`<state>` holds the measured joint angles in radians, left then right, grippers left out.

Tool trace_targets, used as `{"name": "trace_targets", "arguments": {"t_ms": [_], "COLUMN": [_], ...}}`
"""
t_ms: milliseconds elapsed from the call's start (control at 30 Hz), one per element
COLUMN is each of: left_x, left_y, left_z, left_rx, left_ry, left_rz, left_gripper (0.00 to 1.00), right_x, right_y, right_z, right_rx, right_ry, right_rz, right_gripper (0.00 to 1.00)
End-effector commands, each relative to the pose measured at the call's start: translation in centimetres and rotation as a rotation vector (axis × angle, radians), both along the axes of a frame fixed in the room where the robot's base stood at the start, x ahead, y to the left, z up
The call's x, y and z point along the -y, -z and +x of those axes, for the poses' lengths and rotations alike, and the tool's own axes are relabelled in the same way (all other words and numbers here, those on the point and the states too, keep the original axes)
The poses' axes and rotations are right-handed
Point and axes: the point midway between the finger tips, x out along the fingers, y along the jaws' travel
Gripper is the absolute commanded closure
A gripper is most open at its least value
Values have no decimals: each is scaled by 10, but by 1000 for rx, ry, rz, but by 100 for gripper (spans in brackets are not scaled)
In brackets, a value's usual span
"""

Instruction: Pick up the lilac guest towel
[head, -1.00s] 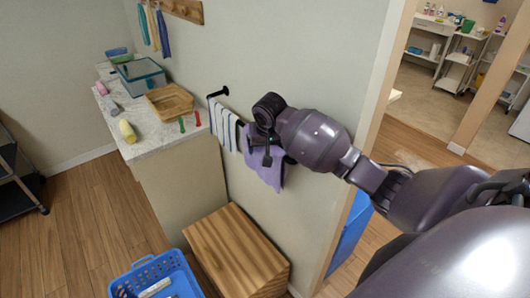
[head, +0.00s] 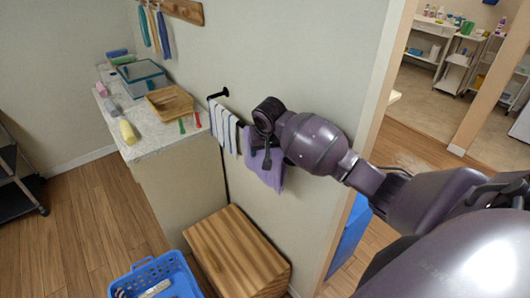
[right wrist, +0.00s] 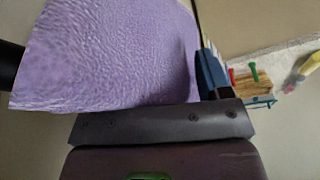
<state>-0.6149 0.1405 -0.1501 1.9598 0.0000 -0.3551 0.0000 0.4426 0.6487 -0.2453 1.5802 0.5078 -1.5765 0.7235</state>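The lilac guest towel (head: 266,172) hangs on a dark wall rail, to the right of a blue-and-white striped towel (head: 224,127). My right gripper (head: 262,150) is at the upper part of the lilac towel and hides some of it. In the right wrist view the lilac towel (right wrist: 115,55) fills the upper left, close to the gripper body. The dark fingers of my right gripper (right wrist: 110,75) show far apart at either side of the towel, so it is open. My left gripper is not in view.
A counter (head: 150,140) with a wooden tray (head: 170,101), a glass box (head: 139,76) and small items stands to the left. A wooden box (head: 238,255) and a blue basket (head: 155,274) are on the floor below. A doorway opens on the right.

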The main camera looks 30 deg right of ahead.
Motion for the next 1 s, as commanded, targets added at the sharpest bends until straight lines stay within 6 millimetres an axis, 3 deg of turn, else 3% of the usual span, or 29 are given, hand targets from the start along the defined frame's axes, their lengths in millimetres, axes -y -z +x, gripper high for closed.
{"name": "trace_targets", "arguments": {"t_ms": [433, 667, 900, 967, 1000], "left_x": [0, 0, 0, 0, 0], "left_y": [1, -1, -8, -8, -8], "left_z": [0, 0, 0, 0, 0], "left_rx": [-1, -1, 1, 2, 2], "left_ry": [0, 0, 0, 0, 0], "left_rz": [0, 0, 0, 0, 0], "left_gripper": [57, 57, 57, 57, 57], "right_x": [-1, -2, -2, -2, -2], "right_y": [2, -2, -41, -50, -56], "right_z": [-1, -1, 0, 1, 1], "right_rx": [-3, -2, 4, 4, 4], "right_ry": [-1, -2, -2, -2, -3], "right_rz": [2, 5, 3, 3, 3], "right_gripper": [64, 64, 64, 76, 88]}}
